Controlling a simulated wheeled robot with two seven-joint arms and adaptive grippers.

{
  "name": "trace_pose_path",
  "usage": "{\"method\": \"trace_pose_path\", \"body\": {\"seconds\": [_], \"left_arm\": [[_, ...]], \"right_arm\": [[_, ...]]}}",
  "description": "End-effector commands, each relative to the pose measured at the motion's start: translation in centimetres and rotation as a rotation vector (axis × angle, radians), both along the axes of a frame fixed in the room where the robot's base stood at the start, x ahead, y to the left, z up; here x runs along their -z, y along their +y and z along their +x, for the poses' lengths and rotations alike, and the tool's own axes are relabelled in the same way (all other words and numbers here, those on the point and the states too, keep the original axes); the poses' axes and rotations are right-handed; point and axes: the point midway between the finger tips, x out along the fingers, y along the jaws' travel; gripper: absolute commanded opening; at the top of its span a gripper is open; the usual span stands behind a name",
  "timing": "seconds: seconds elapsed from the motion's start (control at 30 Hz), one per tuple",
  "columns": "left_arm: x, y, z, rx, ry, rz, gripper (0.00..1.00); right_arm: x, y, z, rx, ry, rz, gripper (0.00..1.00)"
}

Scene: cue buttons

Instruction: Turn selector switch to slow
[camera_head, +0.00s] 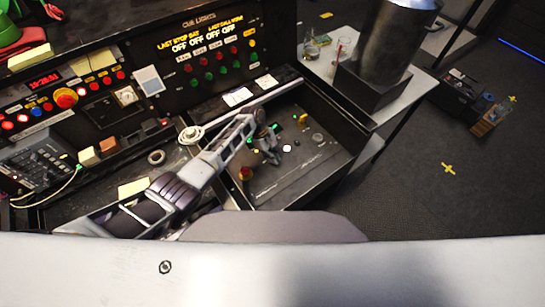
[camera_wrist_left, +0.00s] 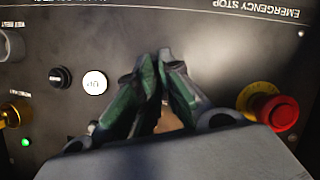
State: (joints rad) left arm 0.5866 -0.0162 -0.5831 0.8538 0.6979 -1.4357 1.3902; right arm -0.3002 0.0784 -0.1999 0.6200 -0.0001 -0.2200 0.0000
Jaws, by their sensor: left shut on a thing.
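My left gripper (camera_head: 268,150) reaches down onto the dark control panel (camera_head: 290,178) in the recessed box. In the left wrist view my left gripper (camera_wrist_left: 163,62) has its green-padded fingers drawn together at the tips, shut on a small control taken to be the selector switch. The fingers hide that control, so its setting cannot be read. A white round button (camera_wrist_left: 95,82) and a small black knob (camera_wrist_left: 60,77) sit to the left of the fingers. A red emergency stop button (camera_wrist_left: 275,108) with a yellow base is to the right. My right gripper is not in view.
The cue lights panel (camera_head: 215,50) stands behind. A metal pot (camera_head: 395,45) is on the white table to the right. Open floor (camera_head: 440,135) lies further right.

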Motion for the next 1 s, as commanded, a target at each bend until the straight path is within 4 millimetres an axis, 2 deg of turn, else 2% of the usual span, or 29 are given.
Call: {"method": "trace_pose_path", "body": {"seconds": [0.5,1.0], "left_arm": [[0.2,-0.1,0.1,0.307,0.000,0.001,0.00],[0.1,-0.1,0.1,0.380,0.001,0.000,0.00]], "right_arm": [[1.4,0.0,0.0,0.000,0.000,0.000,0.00],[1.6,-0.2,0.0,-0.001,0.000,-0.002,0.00]]}}
